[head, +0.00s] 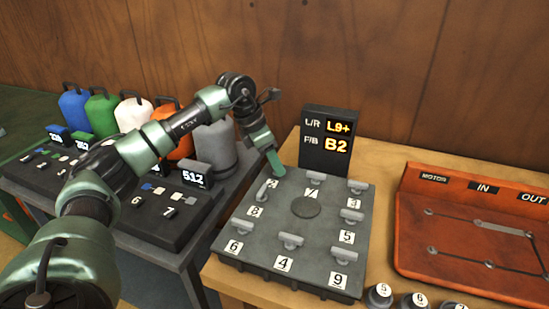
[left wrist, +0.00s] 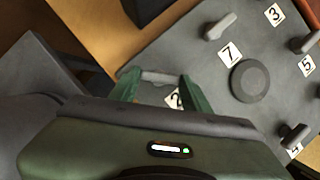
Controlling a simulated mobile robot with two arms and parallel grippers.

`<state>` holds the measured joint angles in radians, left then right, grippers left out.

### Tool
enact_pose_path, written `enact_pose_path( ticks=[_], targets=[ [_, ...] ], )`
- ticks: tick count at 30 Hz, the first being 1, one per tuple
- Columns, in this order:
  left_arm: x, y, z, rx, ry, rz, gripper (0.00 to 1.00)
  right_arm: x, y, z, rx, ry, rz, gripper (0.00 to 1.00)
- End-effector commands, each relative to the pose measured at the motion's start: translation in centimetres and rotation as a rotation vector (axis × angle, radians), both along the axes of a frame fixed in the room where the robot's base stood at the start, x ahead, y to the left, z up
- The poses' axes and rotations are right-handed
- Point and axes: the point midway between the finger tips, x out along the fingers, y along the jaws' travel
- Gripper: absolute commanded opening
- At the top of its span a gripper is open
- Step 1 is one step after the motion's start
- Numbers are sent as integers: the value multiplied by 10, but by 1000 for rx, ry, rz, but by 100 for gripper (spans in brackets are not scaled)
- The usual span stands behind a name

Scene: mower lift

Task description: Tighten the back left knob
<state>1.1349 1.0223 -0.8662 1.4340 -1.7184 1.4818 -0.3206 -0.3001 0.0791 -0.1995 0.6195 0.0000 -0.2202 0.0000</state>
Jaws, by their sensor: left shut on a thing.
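The grey square plate (head: 300,215) lies on the wooden table, with grey T-shaped knobs and number labels around a round central disc. My left gripper (head: 276,164) reaches down over its back left corner. In the left wrist view the green fingertips (left wrist: 160,88) are shut on the back left knob (left wrist: 160,76), beside a label 2 that is partly covered. The fingers hide most of this knob in the head view. A black display (head: 327,142) behind the plate reads L/R "L9+" and F/B "B2". My right gripper is out of view.
A red board (head: 480,235) marked IN and OUT lies to the right. Numbered dark pieces (head: 380,294) stand at the front edge. On the left, a dark table holds several coloured containers (head: 135,113) and a "512" display (head: 194,176). Other knobs, such as the left-side one (head: 264,190), stand close by.

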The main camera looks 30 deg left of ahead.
Motion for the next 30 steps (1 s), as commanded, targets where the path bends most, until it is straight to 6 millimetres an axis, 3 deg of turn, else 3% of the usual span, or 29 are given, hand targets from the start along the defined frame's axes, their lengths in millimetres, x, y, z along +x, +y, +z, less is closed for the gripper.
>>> enact_pose_path(
  ticks=[18,30],
  targets=[
    [5,4,3,-1,-1,-535,7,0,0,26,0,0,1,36],
    [7,5,1,2,-3,-701,7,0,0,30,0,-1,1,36]
  ],
)
